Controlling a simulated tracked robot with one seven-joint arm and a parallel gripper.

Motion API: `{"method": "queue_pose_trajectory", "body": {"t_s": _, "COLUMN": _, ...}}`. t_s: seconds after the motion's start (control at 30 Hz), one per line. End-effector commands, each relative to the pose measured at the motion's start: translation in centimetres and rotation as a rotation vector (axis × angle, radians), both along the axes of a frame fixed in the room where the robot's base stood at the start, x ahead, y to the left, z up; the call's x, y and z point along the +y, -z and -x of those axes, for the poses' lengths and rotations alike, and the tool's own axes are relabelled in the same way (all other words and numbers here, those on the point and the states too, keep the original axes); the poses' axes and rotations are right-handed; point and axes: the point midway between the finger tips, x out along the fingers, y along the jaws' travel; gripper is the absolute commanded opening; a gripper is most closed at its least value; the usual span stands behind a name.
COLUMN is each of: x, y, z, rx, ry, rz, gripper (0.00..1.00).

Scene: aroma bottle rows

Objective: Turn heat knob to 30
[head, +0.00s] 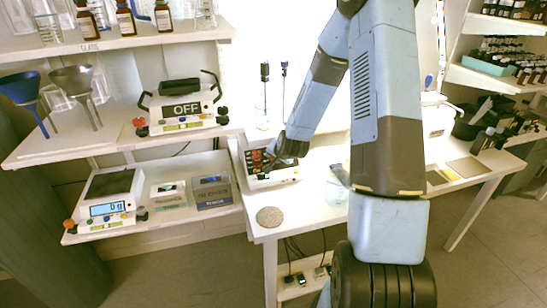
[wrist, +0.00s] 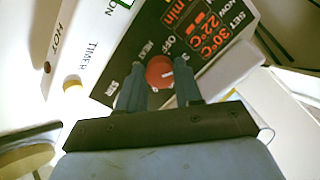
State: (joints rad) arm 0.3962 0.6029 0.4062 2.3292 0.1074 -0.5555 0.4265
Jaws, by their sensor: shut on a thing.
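The red heat knob (wrist: 160,72) is on the dark front panel (wrist: 130,62) of a white hot plate. My gripper (wrist: 160,86) is shut on the knob, one finger on each side. A pale mark shows on the knob's right part. "HEAT", "OFF" and "STIR" labels are around it, and another label is partly hidden by a finger. The display (wrist: 205,35) reads SET 30°C, 22°C and 0 min in red. In the head view the hot plate (head: 280,175) stands at the bench's left end, with my gripper (head: 278,160) at its panel, partly hidden by my arm.
Two rods stand in a glass vessel (head: 263,115) behind the hot plate. A round mat (head: 270,217) lies at the bench's front corner. A beaker (head: 336,192) is right of the hot plate.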

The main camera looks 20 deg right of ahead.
Motion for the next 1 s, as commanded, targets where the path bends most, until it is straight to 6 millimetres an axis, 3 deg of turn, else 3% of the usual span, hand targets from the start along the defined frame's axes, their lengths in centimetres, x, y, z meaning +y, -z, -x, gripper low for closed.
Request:
{"method": "queue_pose_trajectory", "body": {"t_s": 0.27, "x": -0.1, "y": 0.0, "z": 0.0, "rx": 0.001, "ry": 0.002, "rz": 0.001, "gripper": 0.04}}
{"method": "queue_pose_trajectory", "body": {"t_s": 0.3, "x": -0.1, "y": 0.0, "z": 0.0, "rx": 0.001, "ry": 0.002, "rz": 0.001, "gripper": 0.38}}
{"method": "queue_pose_trajectory", "body": {"t_s": 0.53, "x": -0.1, "y": 0.0, "z": 0.0, "rx": 0.001, "ry": 0.001, "rz": 0.001, "gripper": 0.60}}
{"method": "queue_pose_trajectory", "body": {"t_s": 1.0, "x": -0.2, "y": -1.1, "z": 1.1, "rx": -0.001, "ry": 0.001, "rz": 0.002, "gripper": 0.60}}
